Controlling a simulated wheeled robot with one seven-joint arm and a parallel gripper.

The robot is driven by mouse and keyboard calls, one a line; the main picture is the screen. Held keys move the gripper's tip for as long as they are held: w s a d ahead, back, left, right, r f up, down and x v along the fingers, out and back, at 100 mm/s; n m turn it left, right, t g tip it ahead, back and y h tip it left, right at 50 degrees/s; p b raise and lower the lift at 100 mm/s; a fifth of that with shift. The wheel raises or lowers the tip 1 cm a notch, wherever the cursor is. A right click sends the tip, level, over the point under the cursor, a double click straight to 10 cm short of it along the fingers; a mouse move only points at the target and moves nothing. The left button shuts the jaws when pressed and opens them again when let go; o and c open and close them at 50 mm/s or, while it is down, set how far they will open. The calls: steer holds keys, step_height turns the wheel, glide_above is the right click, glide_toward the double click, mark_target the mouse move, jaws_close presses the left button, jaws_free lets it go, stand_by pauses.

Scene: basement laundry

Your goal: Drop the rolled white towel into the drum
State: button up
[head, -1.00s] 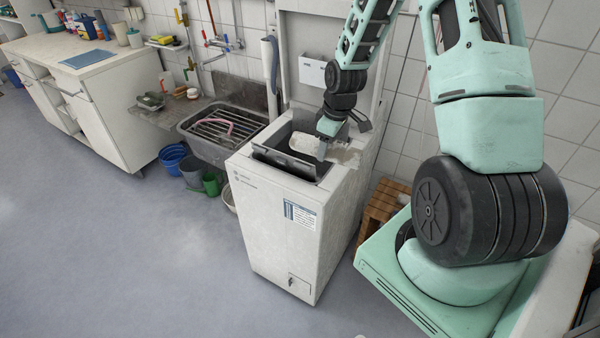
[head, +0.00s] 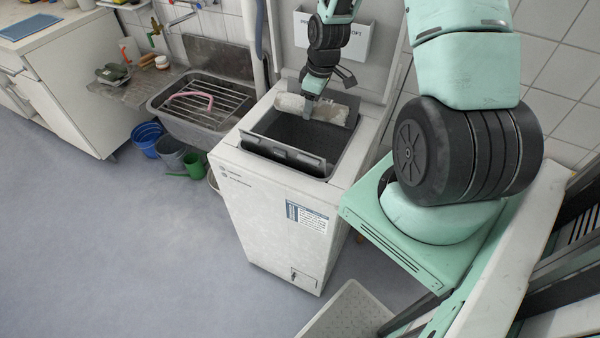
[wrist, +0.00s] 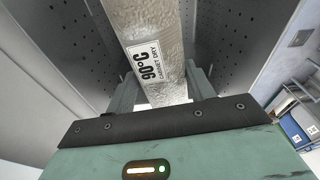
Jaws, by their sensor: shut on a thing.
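My gripper (head: 312,106) is shut on the rolled white towel (head: 290,103), at the back of the washer's top opening in the head view. In the wrist view the towel (wrist: 150,50) is a pale, textured roll with a "90°C cabinet dry" label, running away from between my fingers (wrist: 160,88). The top-loading washer (head: 265,205) is white, with its lid up. The drum opening (head: 300,135) is dark, with a grey flap (head: 285,154) standing along its front edge. Perforated grey metal (wrist: 225,40) shows on both sides of the towel. The drum's bottom is hidden.
A sink (head: 195,108) with a rack stands left of the washer, with a blue bucket (head: 146,138) and green watering can (head: 187,168) below. The raised lid and tiled wall are close behind my gripper. The floor at front left is clear.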

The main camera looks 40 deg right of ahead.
step_height(320, 180, down, 13)
steer(key=w+b, duration=0.1)
steer(key=b, duration=0.8)
steer(key=shift+d, duration=0.25)
steer(key=o, duration=1.1)
steer(key=shift+o, duration=0.2)
steer(key=shift+r, duration=0.1)
steer(key=r, duration=0.5)
steer(key=s+r, duration=0.1)
steer(key=r, duration=0.5)
steer(key=s+d+r, duration=0.1)
steer(key=r, duration=0.5)
steer(key=shift+s, duration=0.2)
